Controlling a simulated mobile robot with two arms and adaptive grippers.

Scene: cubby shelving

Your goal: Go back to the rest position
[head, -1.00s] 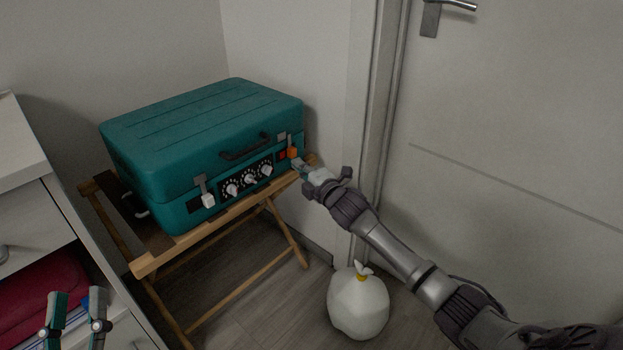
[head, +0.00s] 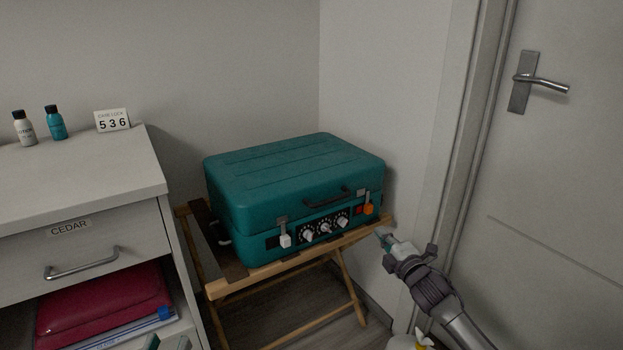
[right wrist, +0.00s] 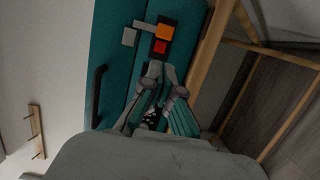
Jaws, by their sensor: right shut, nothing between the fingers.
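The case rests on a wooden folding stand (head: 232,287). At left is a white cabinet (head: 90,185) with bottles (head: 55,123), a "536" card (head: 112,120) and a dark red folder (head: 105,300). A door (head: 570,180) is at right. A white bag (head: 405,341) is on the floor.

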